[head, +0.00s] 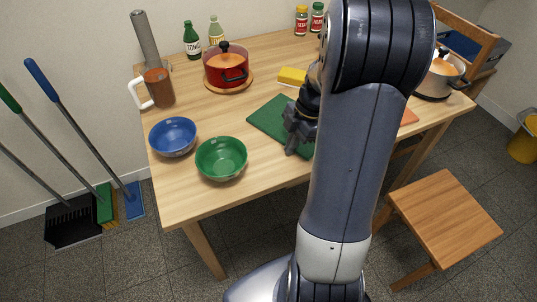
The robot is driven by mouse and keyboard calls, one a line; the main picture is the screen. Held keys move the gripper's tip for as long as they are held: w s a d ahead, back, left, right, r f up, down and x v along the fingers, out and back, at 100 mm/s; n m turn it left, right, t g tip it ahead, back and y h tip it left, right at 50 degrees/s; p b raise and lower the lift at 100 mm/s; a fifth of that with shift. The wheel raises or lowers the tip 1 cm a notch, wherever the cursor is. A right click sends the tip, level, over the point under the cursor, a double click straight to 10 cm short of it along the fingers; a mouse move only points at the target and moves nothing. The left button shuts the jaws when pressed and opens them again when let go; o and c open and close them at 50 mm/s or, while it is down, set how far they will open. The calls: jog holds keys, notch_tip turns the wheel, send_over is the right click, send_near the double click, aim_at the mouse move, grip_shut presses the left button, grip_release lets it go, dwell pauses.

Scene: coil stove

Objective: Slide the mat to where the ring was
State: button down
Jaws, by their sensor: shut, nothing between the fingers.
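A flat green mat (266,119) lies on the wooden table, its right part hidden behind my arm. My gripper (292,147) points down over the mat's front part, its jaws shut with nothing in them. I cannot tell whether the fingertips touch the mat. A piece of a flat orange thing (409,117) shows to the right of my arm; the rest is hidden. I see no ring that I can name for sure.
A green bowl (221,159) and a blue bowl (173,138) stand left of the mat. A red pot (226,71) sits on a round wooden board behind. A yellow block (291,76) lies behind the mat. A pot (440,77) stands at the right. A stool (445,210) is in front.

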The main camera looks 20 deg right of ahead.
aim_at(300, 146)
jog(key=d, duration=0.4)
jog(key=shift+w+d, duration=0.1)
jog(key=shift+w, duration=0.05)
jog(key=shift+r, duration=0.1)
dwell(0.8)
